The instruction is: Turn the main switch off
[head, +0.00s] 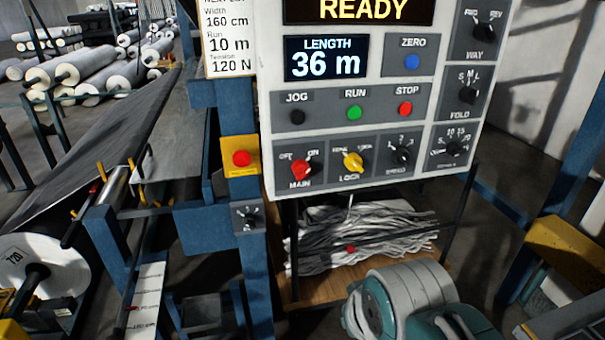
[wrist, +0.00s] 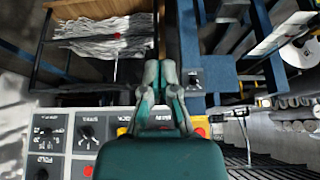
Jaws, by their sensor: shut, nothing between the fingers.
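The main switch (head: 301,170) is a red knob at the lower left of the white control panel (head: 390,185). OFF is printed at its upper left and ON at its upper right. The knob appears tilted toward ON. My gripper (wrist: 160,68) shows in the wrist view with its grey-green fingers together and nothing between them. The fingers look apart from the panel. In the head view only my arm shows at the bottom, below the panel.
The yellow lock knob (head: 353,162) sits just right of the main switch. A red button on a yellow plate (head: 241,170) is on the blue post to its left. Run (head: 354,112) and stop (head: 405,108) buttons are above. A shelf of grey scraps (head: 370,232) stands below the panel.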

